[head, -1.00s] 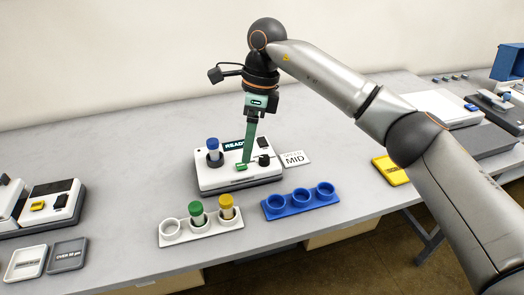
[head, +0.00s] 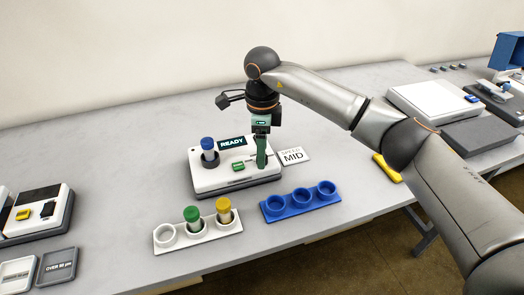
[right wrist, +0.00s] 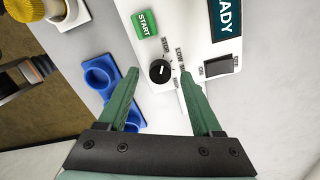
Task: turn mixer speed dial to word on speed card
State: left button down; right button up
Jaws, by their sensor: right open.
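The white mixer (head: 215,181) stands on the table with a display reading READY (head: 233,142). Its black speed dial (right wrist: 160,72) shows in the right wrist view beside small printed words, STOP and LOW among them. I cannot tell for sure which word its mark faces. The speed card (head: 291,157) lies right of the mixer and reads SPEED MID. My right gripper (right wrist: 160,76) is open, pointing down, with one green finger on each side of the dial. In the head view the right gripper (head: 262,164) hides the dial. My left gripper is not in view.
A green START button (right wrist: 144,24) and a dark switch (right wrist: 218,67) flank the dial. A tube with a blue cap (head: 208,143) sits in the mixer. A white rack (head: 188,241) with two capped tubes and an empty blue rack (head: 285,212) stand in front.

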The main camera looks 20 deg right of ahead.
jog(key=shift+f, duration=0.5)
grip_shut()
dwell(0.3)
